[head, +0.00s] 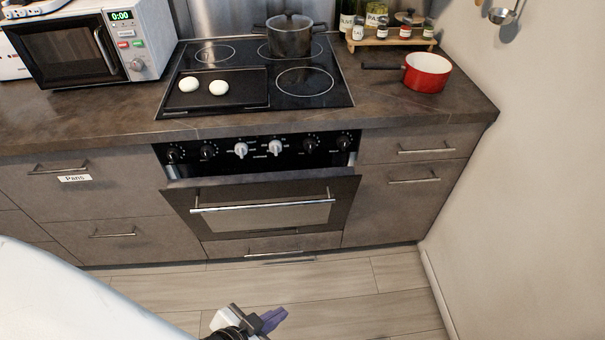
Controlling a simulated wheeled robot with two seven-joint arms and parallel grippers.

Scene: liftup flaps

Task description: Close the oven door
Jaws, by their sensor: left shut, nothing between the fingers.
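The oven door (262,216) is a dark panel with a glass window and a long silver handle (263,206). It is partly open: its top edge tilts out from the oven front and leaves a dark gap under the knob panel (257,148). My left gripper (268,318) is low at the bottom of the head view, over the floor, in front of and below the door. It is shut and empty, and appears apart from the door. My right gripper is not in view.
Drawers with bar handles flank the oven on the left (80,185) and right (405,200). A counter (100,110) above holds a microwave (85,48), a cooktop with a pot (290,38) and a red pan (427,72). A wall (520,170) bounds the right. The wooden floor (350,290) looks clear.

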